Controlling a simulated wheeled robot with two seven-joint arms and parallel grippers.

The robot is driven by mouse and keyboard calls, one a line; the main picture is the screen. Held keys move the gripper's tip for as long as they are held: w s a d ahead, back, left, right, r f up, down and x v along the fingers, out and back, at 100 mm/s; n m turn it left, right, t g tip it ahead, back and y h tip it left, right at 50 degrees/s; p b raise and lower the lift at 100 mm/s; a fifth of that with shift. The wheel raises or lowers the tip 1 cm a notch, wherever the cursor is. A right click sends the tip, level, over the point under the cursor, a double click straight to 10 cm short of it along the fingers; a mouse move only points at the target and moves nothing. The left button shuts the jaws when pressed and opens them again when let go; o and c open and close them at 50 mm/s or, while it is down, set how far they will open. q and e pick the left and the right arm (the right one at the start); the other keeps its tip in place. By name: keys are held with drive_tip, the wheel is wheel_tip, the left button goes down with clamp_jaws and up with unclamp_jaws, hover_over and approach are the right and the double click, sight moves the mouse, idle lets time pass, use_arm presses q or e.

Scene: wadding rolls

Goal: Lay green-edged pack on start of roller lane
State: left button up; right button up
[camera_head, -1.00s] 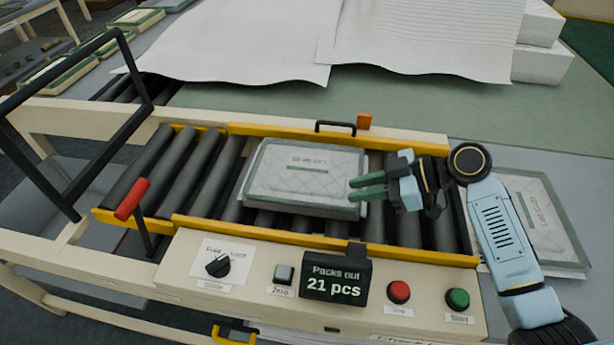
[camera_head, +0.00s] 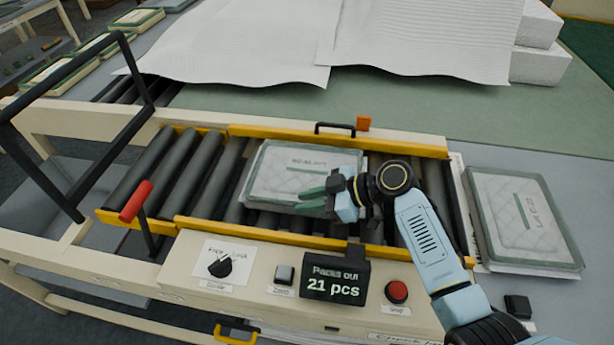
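A white quilted pack with green edges (camera_head: 285,170) lies flat on the dark rollers of the roller lane (camera_head: 187,175), about mid-lane. My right gripper (camera_head: 308,200) has green fingers spread a little apart. It is over the right front part of this pack, and I cannot tell whether it touches it. A second green-edged pack (camera_head: 525,222) lies flat on the grey table to the right of the lane, clear of my arm. My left gripper is not in view.
Yellow rails (camera_head: 300,238) edge the lane. A red-handled lever (camera_head: 136,202) stands at its left front. The front panel has a counter display (camera_head: 335,279) reading 21 pcs and a red button (camera_head: 397,291). White wadding sheets (camera_head: 420,40) lie behind. The left rollers are bare.

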clamp_jaws()
